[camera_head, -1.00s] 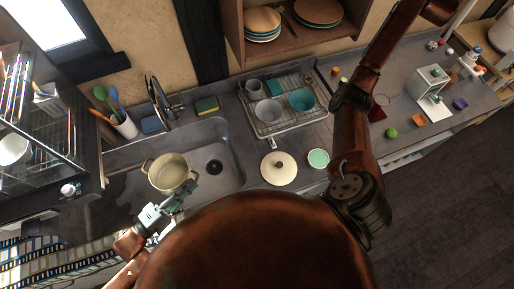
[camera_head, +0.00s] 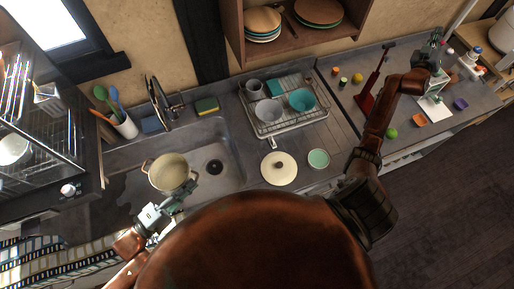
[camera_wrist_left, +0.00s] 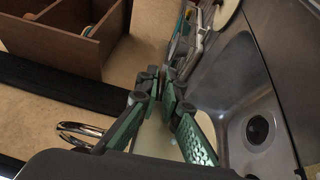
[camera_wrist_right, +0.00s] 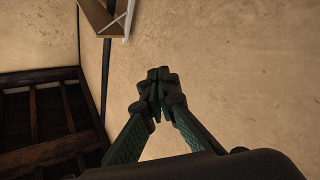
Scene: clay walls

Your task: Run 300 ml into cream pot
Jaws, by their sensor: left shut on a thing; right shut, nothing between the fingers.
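The cream pot (camera_head: 171,186), with a handle on each side, is at the left part of the sink (camera_head: 226,150). My left gripper (camera_head: 188,190) is shut on its right side, at the handle. In the left wrist view the shut fingers (camera_wrist_left: 165,92) partly hide the pale pot (camera_wrist_left: 153,138). The chrome tap (camera_head: 160,100) stands at the sink's back edge, beyond the pot; it also shows in the left wrist view (camera_wrist_left: 75,132). I cannot tell the water level. My right gripper (camera_head: 434,52) is shut and empty above the right counter; its fingers (camera_wrist_right: 158,82) face bare wall.
A cream lid (camera_head: 279,175) and a mint bowl (camera_head: 318,158) lie right of the sink. A dish rack (camera_head: 285,125) stands behind them. A utensil holder (camera_head: 126,126) is left of the tap. A red stand (camera_head: 368,98) and small items occupy the right counter.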

